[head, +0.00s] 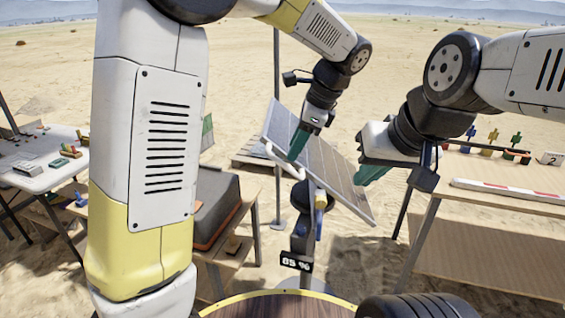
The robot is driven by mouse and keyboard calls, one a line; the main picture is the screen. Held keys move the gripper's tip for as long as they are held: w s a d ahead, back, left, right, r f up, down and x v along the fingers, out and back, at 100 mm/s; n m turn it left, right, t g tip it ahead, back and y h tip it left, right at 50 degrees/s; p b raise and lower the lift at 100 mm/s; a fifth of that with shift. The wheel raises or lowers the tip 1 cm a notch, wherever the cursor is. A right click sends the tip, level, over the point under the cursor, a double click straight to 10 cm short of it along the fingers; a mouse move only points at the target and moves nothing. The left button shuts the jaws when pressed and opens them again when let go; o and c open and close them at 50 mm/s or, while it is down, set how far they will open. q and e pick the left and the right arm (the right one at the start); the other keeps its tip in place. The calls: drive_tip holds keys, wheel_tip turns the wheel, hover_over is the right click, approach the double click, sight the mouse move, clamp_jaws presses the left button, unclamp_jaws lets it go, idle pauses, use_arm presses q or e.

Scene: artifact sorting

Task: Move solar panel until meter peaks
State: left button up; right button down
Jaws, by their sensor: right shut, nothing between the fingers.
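The solar panel (327,160) is tilted on a dark post (302,232) in the middle of the head view. A white handle (281,164) sticks out at its left edge. A small black meter (296,262) low on the post reads what looks like 85 %. My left gripper (297,150), with teal fingers, is at the panel's upper left, close to the handle; whether it grips anything is unclear. My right gripper (370,174), also teal-fingered, is shut and empty at the panel's right side. I cannot tell whether it touches the panel.
A white table (35,180) with small pieces stands at the left. A brown-grey case (216,205) sits on a wooden table left of the post. A wooden table (480,175) at the right holds coloured figures (487,143) and a red-and-white bar (510,191). Open sand lies behind.

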sight(286, 164)
use_arm(q)
drive_tip(key=x, duration=0.7)
drive_tip(key=shift+w+f, duration=0.1)
drive_tip(key=shift+f, duration=0.25)
clamp_jaws()
idle(1.1)
